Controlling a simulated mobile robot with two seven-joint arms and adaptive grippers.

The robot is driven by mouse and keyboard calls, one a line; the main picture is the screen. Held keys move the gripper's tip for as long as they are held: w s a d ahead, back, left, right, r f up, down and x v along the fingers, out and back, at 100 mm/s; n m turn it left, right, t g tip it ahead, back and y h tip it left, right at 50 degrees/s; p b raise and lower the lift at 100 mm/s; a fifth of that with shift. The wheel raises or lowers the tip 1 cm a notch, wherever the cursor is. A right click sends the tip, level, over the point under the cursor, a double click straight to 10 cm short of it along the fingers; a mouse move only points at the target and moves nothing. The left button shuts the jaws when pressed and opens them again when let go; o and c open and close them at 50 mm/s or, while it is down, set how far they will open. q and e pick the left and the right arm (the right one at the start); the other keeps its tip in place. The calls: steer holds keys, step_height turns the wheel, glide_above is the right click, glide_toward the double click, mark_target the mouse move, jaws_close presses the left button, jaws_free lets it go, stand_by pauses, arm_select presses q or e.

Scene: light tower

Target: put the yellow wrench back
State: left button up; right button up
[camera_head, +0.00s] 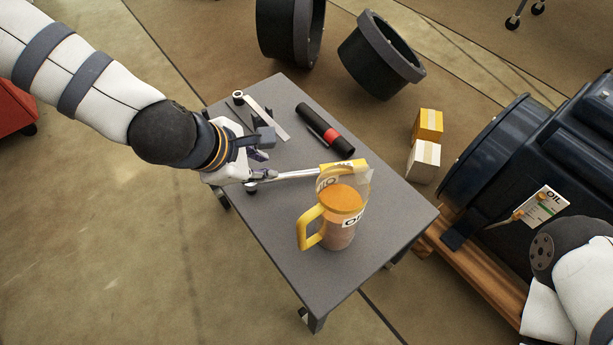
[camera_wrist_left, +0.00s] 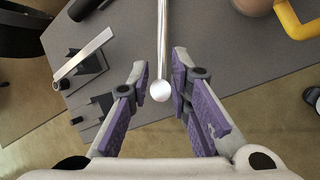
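A slim silver shaft (camera_head: 295,175), seemingly the wrench's, runs from my left gripper to the oil jug's upper rim. A yellow part (camera_head: 338,165) shows there; I cannot tell if it belongs to the wrench or the jug. In the left wrist view the shaft (camera_wrist_left: 162,45) has a rounded near end between the fingers. My left gripper (camera_head: 256,166) is over the table's left side. In the left wrist view, its purple-padded fingers (camera_wrist_left: 160,72) are apart, with gaps on both sides of the shaft. My right gripper is out of view.
The clear oil jug (camera_head: 340,222) with a yellow handle stands on the grey table (camera_head: 385,235). A black-and-red flashlight (camera_head: 325,130) and a pale bar tool (camera_head: 266,117) lie behind. Small boxes (camera_head: 424,155) and a dark machine (camera_head: 540,140) stand right.

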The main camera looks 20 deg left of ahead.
mark_target(279, 177)
arm_select(q)
steer(key=b+x, duration=0.1)
steer(key=x, duration=0.2)
steer(key=b+x, duration=0.1)
steer(key=x, duration=0.3)
steer(key=s+a+b+x, duration=0.1)
steer(key=b+x, duration=0.1)
steer(key=x, duration=0.1)
steer(key=shift+w+d+f, duration=0.1)
steer(key=shift+w+f, duration=0.1)
steer(key=shift+f, duration=0.4)
steer(key=shift+w, duration=0.15)
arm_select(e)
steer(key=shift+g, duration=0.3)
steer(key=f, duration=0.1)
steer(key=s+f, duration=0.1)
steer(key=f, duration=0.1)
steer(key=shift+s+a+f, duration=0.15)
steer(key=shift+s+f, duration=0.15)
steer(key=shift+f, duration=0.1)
arm_select(q)
steer(key=shift+r, duration=0.1)
jaws_close()
